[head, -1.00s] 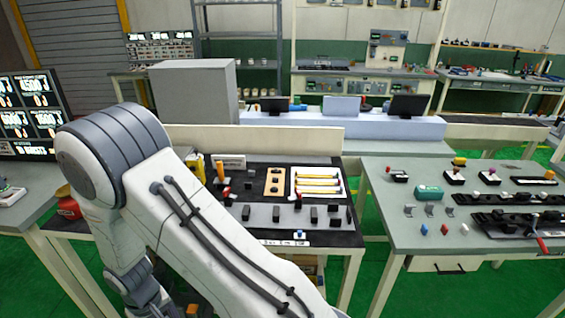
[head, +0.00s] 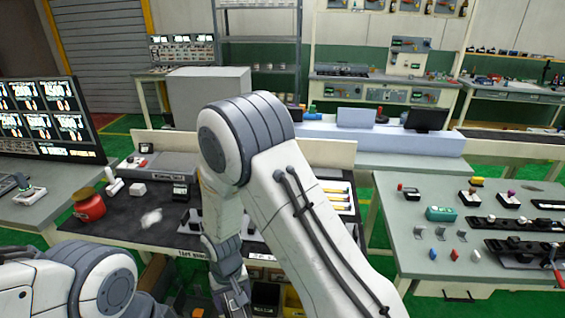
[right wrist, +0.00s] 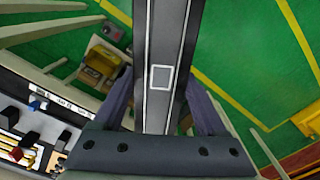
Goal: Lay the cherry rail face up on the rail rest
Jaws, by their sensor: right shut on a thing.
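My right gripper (right wrist: 163,98) is shut on a long dark grey rail (right wrist: 167,45). The rail runs away from the jaws, with pale lines along its length and a white square outline on the side facing the wrist camera. I cannot see a cherry colour on it. In the head view the right gripper (head: 232,292) hangs low in front of the black-topped bench, and the rail is not clear there. My left gripper is out of view; only that arm shows at lower left. I cannot pick out the rail rest for sure; my right arm hides the bench's middle.
The black-topped bench (head: 120,215) holds a red pot (head: 88,204) at left and a white tray with yellow bars (head: 341,197) behind my arm. A grey table (head: 400,245) with clips and black fixtures stands at right. Green floor lies between them.

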